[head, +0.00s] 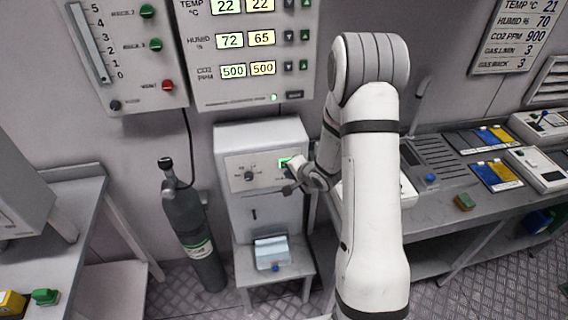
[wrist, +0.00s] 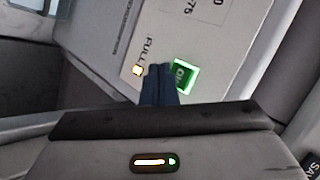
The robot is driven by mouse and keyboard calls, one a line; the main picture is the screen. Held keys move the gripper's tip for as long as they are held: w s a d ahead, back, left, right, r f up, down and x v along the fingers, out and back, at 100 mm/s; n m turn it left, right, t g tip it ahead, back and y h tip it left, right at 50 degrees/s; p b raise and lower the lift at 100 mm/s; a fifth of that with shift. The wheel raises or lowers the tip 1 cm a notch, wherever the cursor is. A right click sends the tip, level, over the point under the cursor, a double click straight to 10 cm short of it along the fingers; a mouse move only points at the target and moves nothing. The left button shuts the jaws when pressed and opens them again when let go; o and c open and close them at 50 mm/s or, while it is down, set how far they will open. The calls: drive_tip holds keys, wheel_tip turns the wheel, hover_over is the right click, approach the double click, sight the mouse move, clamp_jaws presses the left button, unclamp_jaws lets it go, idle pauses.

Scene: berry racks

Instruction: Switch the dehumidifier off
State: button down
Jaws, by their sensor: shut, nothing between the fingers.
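The dehumidifier (head: 262,135) is a pale box on a low stand at the middle of the head view, with a control panel and a dark knob (head: 248,175). Its green-lit switch (head: 284,162) shows at the panel's right side. In the wrist view the switch (wrist: 183,76) reads ON inside a bright green frame.
A wall display (head: 250,45) above shows humidity 72 and 65. A gas cylinder (head: 190,230) stands left of the dehumidifier. A clear tank (head: 271,252) sits on the stand below. A bench (head: 440,205) with devices lies to the right.

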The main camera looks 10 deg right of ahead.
sight(284, 167)
drive_tip(key=shift+w, duration=0.6)
idle(1.6)
drive_tip(key=shift+w+p, duration=0.4)
drive_tip(key=shift+p, duration=0.05)
drive_tip(key=shift+w+p, duration=0.3)
drive_tip(key=shift+w, duration=0.2)
idle(0.7)
drive_tip(key=shift+s, duration=0.9)
drive_tip(key=shift+s, duration=0.1)
drive_tip(key=shift+s+b, duration=0.4)
drive_tip(key=shift+s, duration=2)
